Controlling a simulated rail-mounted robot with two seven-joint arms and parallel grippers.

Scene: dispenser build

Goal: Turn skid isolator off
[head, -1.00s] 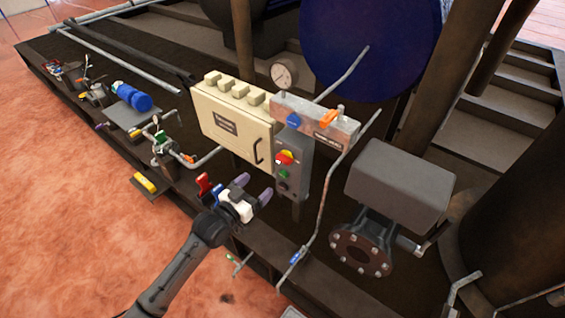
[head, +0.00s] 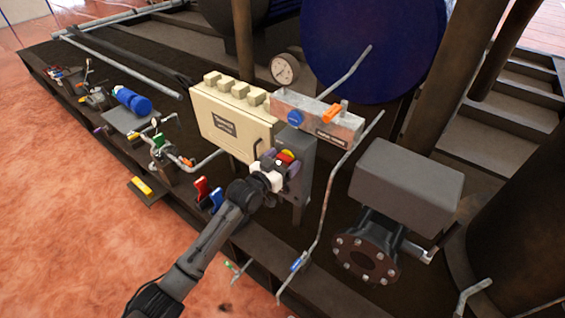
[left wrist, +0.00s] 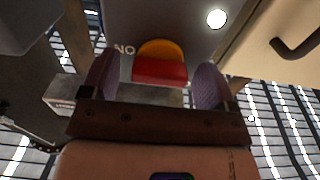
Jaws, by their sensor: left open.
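The skid isolator is a red handle on a yellow disc (head: 287,156), on the front of a grey control box (head: 304,160). In the left wrist view the red handle (left wrist: 160,71) lies crosswise below the yellow part, and letters beside it look like an upside-down ON. My left gripper (head: 280,164) is open in front of the box. In the left wrist view its two purple fingers (left wrist: 157,78) stand on either side of the red handle, with gaps showing. Whether they touch it cannot be told. The buttons lower on the box are hidden by the gripper. My right gripper is not in view.
A cream cabinet (head: 228,122) stands left of the box; its dark handle (left wrist: 297,46) shows in the left wrist view. A panel with blue and orange valve handles (head: 318,120) sits above. Red (head: 201,190) and blue (head: 216,198) levers stand close to my left arm. A pipe (head: 325,205) runs at the right.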

